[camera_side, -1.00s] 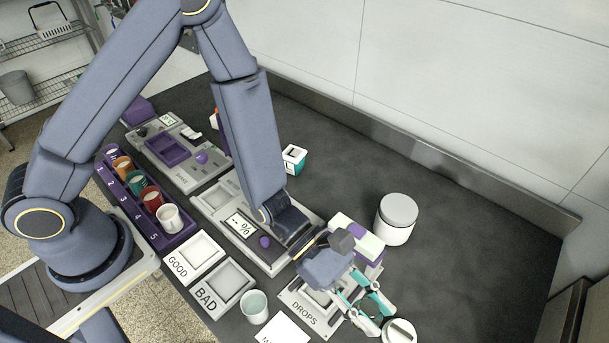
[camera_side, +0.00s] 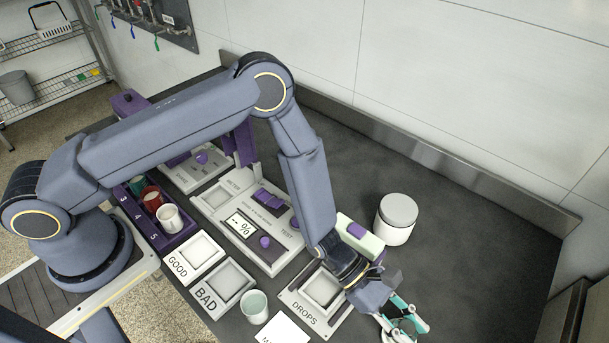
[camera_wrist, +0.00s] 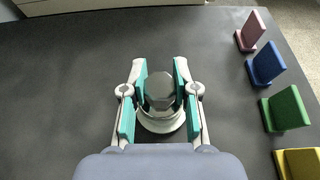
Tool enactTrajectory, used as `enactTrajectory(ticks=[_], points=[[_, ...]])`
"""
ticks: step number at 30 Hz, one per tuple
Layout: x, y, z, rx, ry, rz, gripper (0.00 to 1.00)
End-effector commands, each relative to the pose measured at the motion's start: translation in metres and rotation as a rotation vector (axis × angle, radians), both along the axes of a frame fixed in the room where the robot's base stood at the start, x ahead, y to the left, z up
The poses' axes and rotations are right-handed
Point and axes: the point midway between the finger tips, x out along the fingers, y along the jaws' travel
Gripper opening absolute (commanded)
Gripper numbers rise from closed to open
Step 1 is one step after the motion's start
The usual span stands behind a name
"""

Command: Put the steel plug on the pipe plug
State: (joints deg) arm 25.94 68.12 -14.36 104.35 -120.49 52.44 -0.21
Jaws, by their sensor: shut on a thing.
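My gripper (camera_wrist: 160,95) is shut on a grey, faceted piece (camera_wrist: 160,88), which looks like the steel plug. Its teal-lined fingers press it from both sides. A white round body (camera_wrist: 162,123) shows just below and around it in the wrist view. I cannot tell whether the two touch or which part is the pipe plug. In the side view my gripper (camera_side: 404,322) is at the front right of the bench and mostly hides this white round body (camera_side: 398,336).
A white lidded jar (camera_side: 397,218) stands behind my gripper. The DROPS tray (camera_side: 291,300) and a pale cup (camera_side: 255,306) are to the left. Blue (camera_wrist: 265,63) and green (camera_wrist: 286,108) upright stands line the right of the wrist view. The back right bench is clear.

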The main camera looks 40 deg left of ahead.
Motion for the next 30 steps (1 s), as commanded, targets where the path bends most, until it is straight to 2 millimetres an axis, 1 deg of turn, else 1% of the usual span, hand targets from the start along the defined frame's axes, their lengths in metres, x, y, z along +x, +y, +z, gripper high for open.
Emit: enactTrajectory(ticks=[5, 6, 12, 13, 20, 23, 26, 30], points=[[0.0, 0.0, -0.002, 0.0, 0.001, 0.0, 0.0], [0.0, 0.0, -0.002, 0.0, 0.0, 0.0, 0.32], [0.0, 0.0, -0.002, 0.001, 0.0, 0.0, 0.53], [0.0, 0.0, -0.002, 0.0, 0.0, 0.0, 0.54], [0.0, 0.0, -0.002, 0.0, 0.0, 0.0, 0.54], [0.0, 0.002, 0.002, 0.0, 0.0, 0.001, 0.54], [0.001, 0.015, 0.007, 0.001, -0.001, 0.002, 0.54], [0.001, 0.04, 0.017, 0.0, 0.001, 0.004, 0.54]])
